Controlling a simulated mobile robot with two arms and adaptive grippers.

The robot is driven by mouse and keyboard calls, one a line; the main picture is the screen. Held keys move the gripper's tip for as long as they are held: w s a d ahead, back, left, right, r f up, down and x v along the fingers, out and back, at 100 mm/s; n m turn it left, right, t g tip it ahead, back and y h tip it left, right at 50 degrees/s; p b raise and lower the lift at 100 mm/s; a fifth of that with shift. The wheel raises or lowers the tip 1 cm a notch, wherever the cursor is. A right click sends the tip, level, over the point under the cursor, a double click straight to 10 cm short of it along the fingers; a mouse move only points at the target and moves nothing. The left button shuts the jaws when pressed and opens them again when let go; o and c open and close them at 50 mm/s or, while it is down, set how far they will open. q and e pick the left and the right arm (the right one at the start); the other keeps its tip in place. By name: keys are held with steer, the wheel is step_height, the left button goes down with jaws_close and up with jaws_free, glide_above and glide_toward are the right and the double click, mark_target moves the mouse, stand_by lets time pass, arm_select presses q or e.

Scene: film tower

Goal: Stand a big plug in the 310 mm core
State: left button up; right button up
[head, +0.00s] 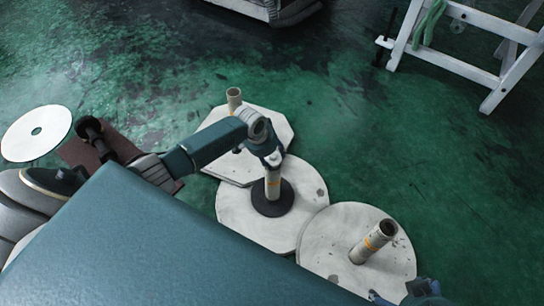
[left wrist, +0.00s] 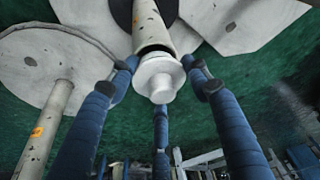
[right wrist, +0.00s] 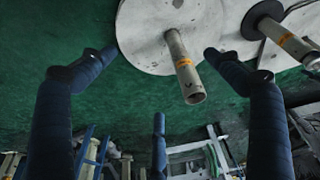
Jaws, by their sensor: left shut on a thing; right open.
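My left gripper (head: 270,158) is over the middle core (head: 273,185), which stands upright on a pale plate with a black ring around its foot. In the left wrist view my left gripper (left wrist: 160,82) is shut on a white stepped plug (left wrist: 160,80) at the mouth of that core (left wrist: 150,30). I cannot tell whether the plug's lower end is inside. The right-hand core (head: 374,242), with an orange band, stands open-topped on another plate. My right gripper (right wrist: 158,75) is open and empty, facing that core (right wrist: 182,65). A third core (head: 234,98) stands behind.
Pale plates (head: 318,262) lie close together on the green floor. A white disc with a hole (head: 36,133) lies at the left, beside a brown tray (head: 80,153) with a dark knobbed thing (head: 92,130). A white trestle (head: 470,65) stands at the upper right.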

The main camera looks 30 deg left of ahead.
arm_select(q)
steer(key=shift+f, duration=0.35)
arm_select(e)
steer(key=shift+w+a+t, duration=0.2)
steer(key=shift+w+t, duration=0.1)
steer(key=shift+w, duration=0.35)
arm_select(q)
steer(key=o, duration=1.2)
steer(key=shift+o, duration=0.2)
steer(key=v, duration=1.2)
